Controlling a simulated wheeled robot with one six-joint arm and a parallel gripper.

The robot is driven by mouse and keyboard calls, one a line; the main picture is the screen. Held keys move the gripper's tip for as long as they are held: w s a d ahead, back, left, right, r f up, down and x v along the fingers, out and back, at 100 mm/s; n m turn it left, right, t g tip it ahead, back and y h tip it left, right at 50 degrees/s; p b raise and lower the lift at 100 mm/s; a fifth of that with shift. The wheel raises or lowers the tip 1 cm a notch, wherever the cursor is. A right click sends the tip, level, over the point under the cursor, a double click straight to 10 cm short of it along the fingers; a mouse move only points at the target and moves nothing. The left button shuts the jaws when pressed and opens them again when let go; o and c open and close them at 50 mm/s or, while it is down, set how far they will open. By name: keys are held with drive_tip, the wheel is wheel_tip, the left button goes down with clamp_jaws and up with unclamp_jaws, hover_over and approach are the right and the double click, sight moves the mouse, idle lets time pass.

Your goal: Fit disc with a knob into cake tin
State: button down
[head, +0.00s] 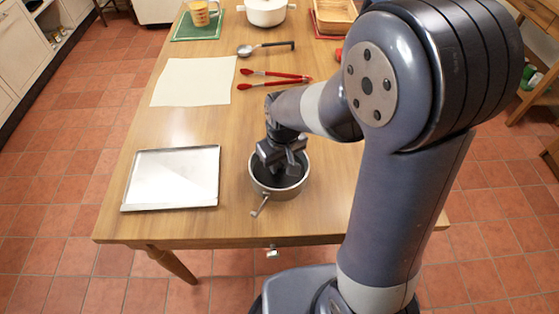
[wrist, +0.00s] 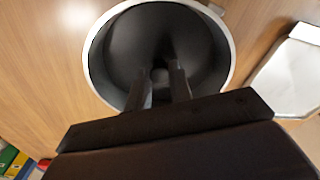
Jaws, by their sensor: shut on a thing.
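The cake tin (head: 285,193) is a round grey metal tin with a dark inside and a clip at its front. It stands near the table's front edge. In the wrist view its pale rim (wrist: 91,62) circles a dark inside. My gripper (head: 280,171) reaches down into the tin from above. In the wrist view my gripper (wrist: 161,82) is shut on a small knob (wrist: 160,75). The dark disc (wrist: 150,35) appears inside the rim. Its edge blends with the tin's dark wall, so I cannot tell whether it lies flat or how deep it sits.
A metal baking sheet (head: 172,178) lies left of the tin. The table between tin and tongs is clear.

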sight(282, 175)
drive_tip(key=c, duration=1.3)
unclamp_jaws()
drive_tip(key=r, duration=0.4)
drive_tip(key=s+r+p, duration=0.1)
drive_tip(key=r, duration=0.3)
drive_tip(key=r+p, duration=0.1)
drive_tip(key=r, duration=0.4)
drive_tip(key=shift+s+d, duration=0.15)
drive_tip(key=shift+d, duration=0.2)
drive_tip(key=f, duration=0.4)
drive_tip(key=w+f+b, duration=0.1)
drive_tip(key=f, duration=0.4)
drive_tip(key=f+b, duration=0.1)
drive_tip(key=f, duration=0.3)
drive_tip(key=shift+w+a+f, duration=0.15)
drive_tip(key=shift+a+f, duration=0.05)
drive_tip(key=shift+a, duration=0.15)
drive_tip(key=shift+r, duration=0.4)
drive_tip(key=shift+f, duration=0.1)
